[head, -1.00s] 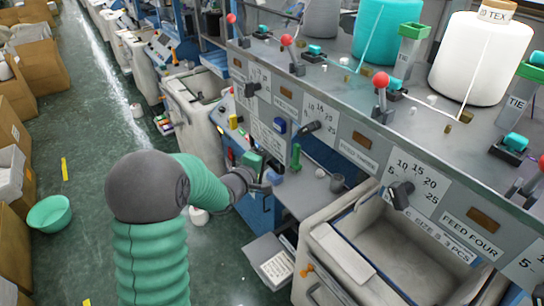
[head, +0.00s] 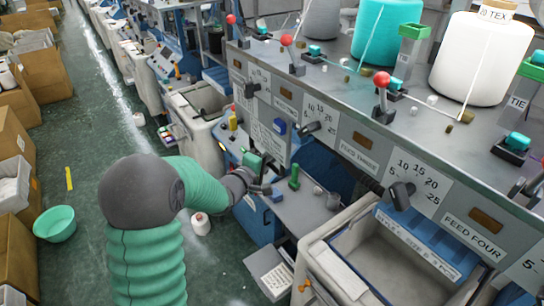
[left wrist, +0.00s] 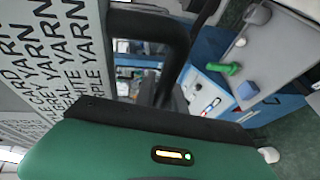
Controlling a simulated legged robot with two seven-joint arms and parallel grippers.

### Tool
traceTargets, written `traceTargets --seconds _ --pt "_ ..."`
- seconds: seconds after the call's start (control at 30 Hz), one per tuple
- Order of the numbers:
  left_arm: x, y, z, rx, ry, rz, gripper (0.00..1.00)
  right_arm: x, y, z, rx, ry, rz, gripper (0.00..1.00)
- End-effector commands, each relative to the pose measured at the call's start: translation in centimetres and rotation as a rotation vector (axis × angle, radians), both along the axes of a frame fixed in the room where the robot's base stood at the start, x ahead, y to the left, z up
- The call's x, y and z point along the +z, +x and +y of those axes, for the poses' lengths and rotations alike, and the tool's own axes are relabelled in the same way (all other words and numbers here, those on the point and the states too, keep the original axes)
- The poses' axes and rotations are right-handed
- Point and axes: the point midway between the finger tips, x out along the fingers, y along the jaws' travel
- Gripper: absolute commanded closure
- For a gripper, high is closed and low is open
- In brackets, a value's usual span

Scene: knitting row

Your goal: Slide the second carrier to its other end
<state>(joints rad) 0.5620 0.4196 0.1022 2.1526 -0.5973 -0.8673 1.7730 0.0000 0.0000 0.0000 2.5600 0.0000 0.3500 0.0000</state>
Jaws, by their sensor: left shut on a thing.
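My left gripper (head: 264,186) reaches in from the left, in front of the knitting machine's panel, beside a small grey shelf. It is shut on a dark part that I cannot clearly make out. In the left wrist view my green gripper housing fills the bottom, and a black loop-shaped bar (left wrist: 150,22) stands beyond it. I cannot tell for sure which part is the second carrier. Red-knobbed levers stand on the machine's top, one near the middle (head: 287,42) and one further right (head: 381,80). My right gripper is not in view.
A dial panel labelled FEED FOUR (head: 415,190) runs along the machine front. Below it is an open bin (head: 318,245).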

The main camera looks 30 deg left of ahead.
Motion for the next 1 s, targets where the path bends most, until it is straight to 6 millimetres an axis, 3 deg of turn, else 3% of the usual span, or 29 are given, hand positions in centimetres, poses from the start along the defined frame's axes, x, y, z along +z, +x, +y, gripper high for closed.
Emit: traceTargets --seconds 0.03,0.2,0.23,0.4,0.67,0.83,1.0 --pt "0.8 0.2 0.1 0.0 0.002 -0.017 1.0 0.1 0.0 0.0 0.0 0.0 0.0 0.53" --pt "0.9 0.2 0.1 0.0 0.002 -0.02 1.0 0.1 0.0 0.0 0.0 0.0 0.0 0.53" --pt "0.9 0.2 0.1 0.0 0.002 -0.02 0.83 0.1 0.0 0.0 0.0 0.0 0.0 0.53" --pt "0.7 0.2 0.1 0.0 0.002 -0.016 0.64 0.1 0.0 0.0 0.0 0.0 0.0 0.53" --pt "0.4 0.0 0.0 0.0 0.001 -0.009 0.64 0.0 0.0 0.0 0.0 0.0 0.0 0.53" --pt "0.7 -2.4 0.1 0.002 0.003 -0.01 0.64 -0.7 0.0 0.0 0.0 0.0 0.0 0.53" --pt "1.6 -7.2 0.2 0.005 0.004 -0.01 0.64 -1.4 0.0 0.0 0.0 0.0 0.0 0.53"
